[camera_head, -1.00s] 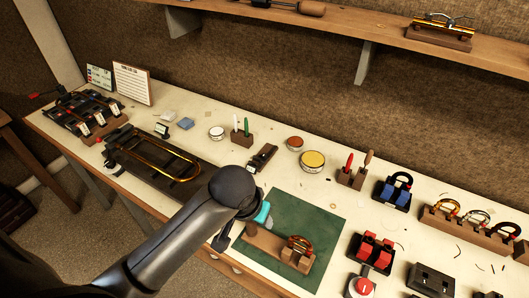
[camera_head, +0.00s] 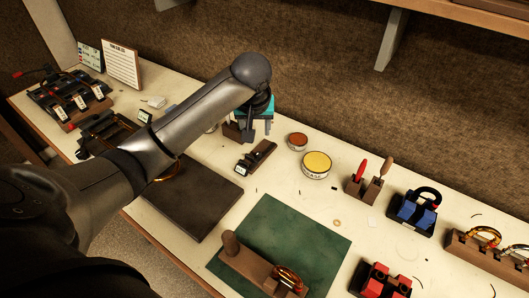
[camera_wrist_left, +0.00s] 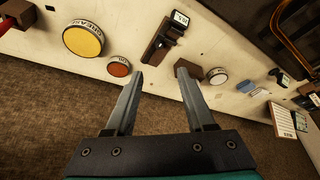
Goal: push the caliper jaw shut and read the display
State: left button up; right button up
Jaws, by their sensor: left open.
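The caliper (camera_head: 258,155) lies on a dark wooden block on the bench, with a small white display (camera_head: 241,169) at its near left end. In the left wrist view the caliper (camera_wrist_left: 160,40) shows above the fingertips, its display (camera_wrist_left: 180,18) carrying dark digits too small to read surely. I cannot tell how far its jaw stands open. My left gripper (camera_head: 258,131) is open and empty, behind the caliper toward the wall. Its two fingers (camera_wrist_left: 160,77) are spread, with bare bench between the tips. My right gripper is not in view.
A wooden tool holder (camera_head: 231,131) stands close by the left fingers, partly hidden. An orange tin (camera_head: 297,141) and a yellow tin (camera_head: 316,164) stand right of the caliper. A green mat (camera_head: 318,230) with a wooden stand lies in front. The shelf overhangs at the back.

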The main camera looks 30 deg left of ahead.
pick_arm(q)
jog(key=b, duration=0.3)
send_near(258, 153)
jog(key=x, duration=0.8)
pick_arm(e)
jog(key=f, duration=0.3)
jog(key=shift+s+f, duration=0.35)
pick_arm(q)
grip_shut()
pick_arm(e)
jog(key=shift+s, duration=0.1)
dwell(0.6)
